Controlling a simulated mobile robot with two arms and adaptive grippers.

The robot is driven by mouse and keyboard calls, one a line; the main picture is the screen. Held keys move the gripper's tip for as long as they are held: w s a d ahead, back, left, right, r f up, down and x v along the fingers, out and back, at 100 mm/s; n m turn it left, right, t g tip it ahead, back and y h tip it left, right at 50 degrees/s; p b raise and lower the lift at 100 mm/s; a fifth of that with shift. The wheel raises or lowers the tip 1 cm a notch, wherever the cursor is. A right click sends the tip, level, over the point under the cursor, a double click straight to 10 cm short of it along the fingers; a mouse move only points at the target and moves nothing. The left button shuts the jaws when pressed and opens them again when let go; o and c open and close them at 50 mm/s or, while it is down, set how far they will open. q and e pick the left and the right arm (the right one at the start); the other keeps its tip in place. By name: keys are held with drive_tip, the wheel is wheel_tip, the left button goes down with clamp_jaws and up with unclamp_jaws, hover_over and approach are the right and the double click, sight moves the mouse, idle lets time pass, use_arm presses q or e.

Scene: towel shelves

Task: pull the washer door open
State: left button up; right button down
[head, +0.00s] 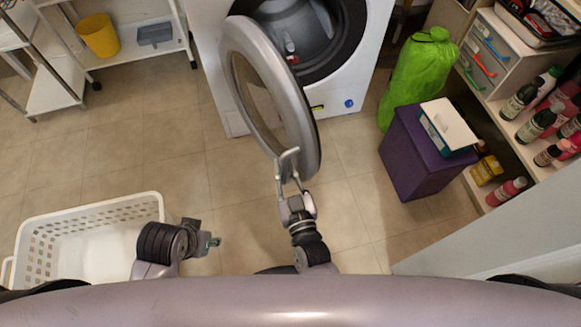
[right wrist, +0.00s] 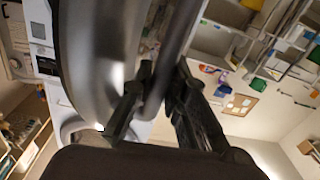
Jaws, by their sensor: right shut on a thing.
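The white washer (head: 212,62) stands at the top middle of the head view. Its round grey door (head: 308,120) is swung open toward me, and the dark drum opening (head: 318,35) shows behind it. My right gripper (head: 290,180) is at the door's near edge, shut on the door's rim or handle; I cannot tell which part. In the right wrist view the two dark fingers (right wrist: 158,95) close around a thin grey bar along the door (right wrist: 95,55). My left gripper (head: 208,240) is low at the left, apart from the washer, beside a white basket; its finger opening is unclear.
The white laundry basket (head: 155,205) stands on the floor at the left. A purple box (head: 410,165) and a green bag (head: 415,75) stand right of the washer. Shelves with bottles (head: 540,120) line the right side. Tiled floor is clear in front of the washer.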

drive_tip(key=c, duration=1.9)
unclamp_jaws()
drive_tip(key=shift+s+f, duration=0.1)
drive_tip(key=shift+f, duration=0.05)
drive_tip(key=shift+o, duration=0.3)
drive_tip(key=v, duration=1.2)
drive_tip(key=shift+o, duration=0.4)
